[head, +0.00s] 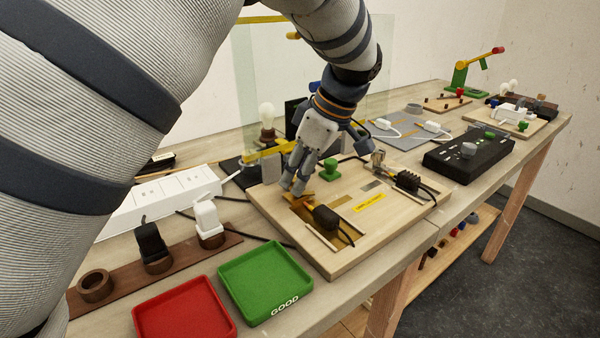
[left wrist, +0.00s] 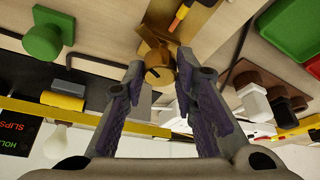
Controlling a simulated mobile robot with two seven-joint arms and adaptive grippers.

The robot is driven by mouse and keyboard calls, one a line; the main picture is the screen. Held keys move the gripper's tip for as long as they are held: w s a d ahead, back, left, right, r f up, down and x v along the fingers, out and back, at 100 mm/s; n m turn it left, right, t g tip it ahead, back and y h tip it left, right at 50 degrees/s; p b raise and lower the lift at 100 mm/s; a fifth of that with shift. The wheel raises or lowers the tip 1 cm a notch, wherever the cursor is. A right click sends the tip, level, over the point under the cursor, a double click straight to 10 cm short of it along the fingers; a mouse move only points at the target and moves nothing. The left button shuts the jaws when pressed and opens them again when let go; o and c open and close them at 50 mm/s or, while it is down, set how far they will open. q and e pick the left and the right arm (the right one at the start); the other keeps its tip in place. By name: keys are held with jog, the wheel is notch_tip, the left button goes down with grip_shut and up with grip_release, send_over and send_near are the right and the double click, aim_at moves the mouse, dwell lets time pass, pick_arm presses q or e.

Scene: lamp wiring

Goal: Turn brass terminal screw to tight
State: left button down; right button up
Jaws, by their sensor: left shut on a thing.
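The brass terminal screw (left wrist: 158,68) shows in the left wrist view as a round brass head with a dark slot, on a brass plate. My left gripper (left wrist: 160,72) has its two fingertips on either side of the head and is shut on it. In the head view my left gripper (head: 293,187) points down at the near left part of the wooden board (head: 345,262). There the fingers mostly hide the screw. My right gripper is not in view.
A green tray (head: 265,281) and a red tray (head: 184,310) lie at the front. A white power strip (head: 160,202) is at left.

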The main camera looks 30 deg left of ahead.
pick_arm(q)
jog(key=m+t, duration=0.1)
jog(key=m, duration=0.2)
jog(key=m+t, duration=0.1)
jog(key=m, duration=0.2)
jog(key=shift+s, duration=0.2)
jog(key=m+t+h, duration=0.1)
jog(key=m, duration=0.2)
jog(key=m+t, duration=0.1)
jog(key=m, duration=0.2)
jog(key=shift+s+a+h, duration=0.1)
jog(key=shift+a+h, duration=0.05)
jog(key=shift+h, duration=0.25)
dwell(0.4)
jog(key=c, duration=1.3)
grip_release()
notch_tip(320, 180, up, 10)
